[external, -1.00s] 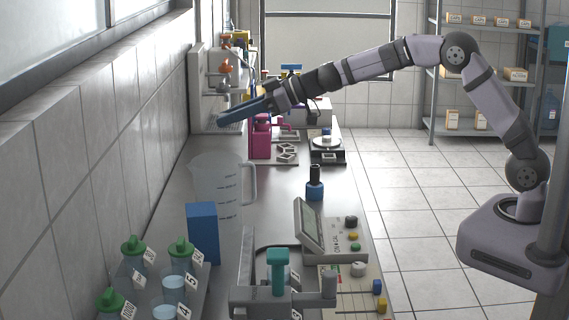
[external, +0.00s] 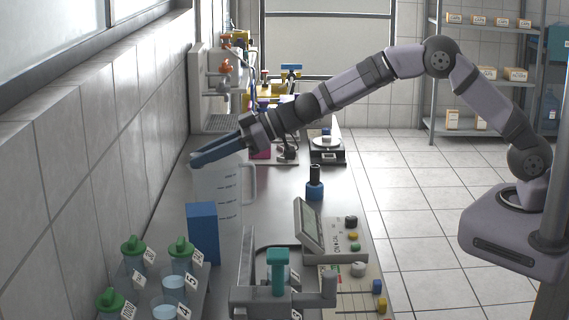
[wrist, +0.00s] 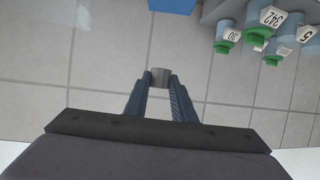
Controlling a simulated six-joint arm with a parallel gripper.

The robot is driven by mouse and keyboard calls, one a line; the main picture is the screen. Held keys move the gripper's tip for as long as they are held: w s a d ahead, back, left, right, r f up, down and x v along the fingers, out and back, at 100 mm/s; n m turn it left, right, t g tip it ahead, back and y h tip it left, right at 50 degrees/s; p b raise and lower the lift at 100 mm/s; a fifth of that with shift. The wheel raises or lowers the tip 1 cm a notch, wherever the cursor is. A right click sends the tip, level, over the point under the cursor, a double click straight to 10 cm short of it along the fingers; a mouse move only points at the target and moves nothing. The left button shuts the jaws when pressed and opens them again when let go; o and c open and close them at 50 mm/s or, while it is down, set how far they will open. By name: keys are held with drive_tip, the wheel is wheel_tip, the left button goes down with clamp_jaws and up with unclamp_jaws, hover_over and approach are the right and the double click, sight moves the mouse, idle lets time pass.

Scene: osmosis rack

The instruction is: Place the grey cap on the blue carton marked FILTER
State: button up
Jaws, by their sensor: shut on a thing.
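My gripper (external: 197,160) reaches left over the bench, above and beyond the measuring jug. In the wrist view its fingertips (wrist: 160,84) are shut on a small grey cap (wrist: 160,75). The cap cannot be made out in the external view. The blue carton (external: 202,234) stands upright on the bench at the left, in front of the jug and lower than my gripper. Part of it shows at the top edge of the wrist view (wrist: 172,5), ahead of the fingertips. No FILTER marking is readable.
A clear measuring jug (external: 217,190) stands behind the carton, just below my gripper. Green-capped bottles (external: 180,250) stand at front left. The tiled wall (external: 95,150) runs close along the left. A device with a screen (external: 325,235) sits right of the carton.

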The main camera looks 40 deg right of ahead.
sight(208, 209)
drive_tip(key=shift+f+b, duration=0.6)
drive_tip(key=shift+f, duration=4.45)
drive_tip(key=shift+f, duration=0.15)
drive_tip(key=o, duration=1)
drive_tip(key=shift+d+r, duration=0.1)
drive_tip(key=shift+r, duration=0.1)
drive_tip(key=shift+b+v, duration=1.65)
drive_tip(key=shift+v, duration=4.35)
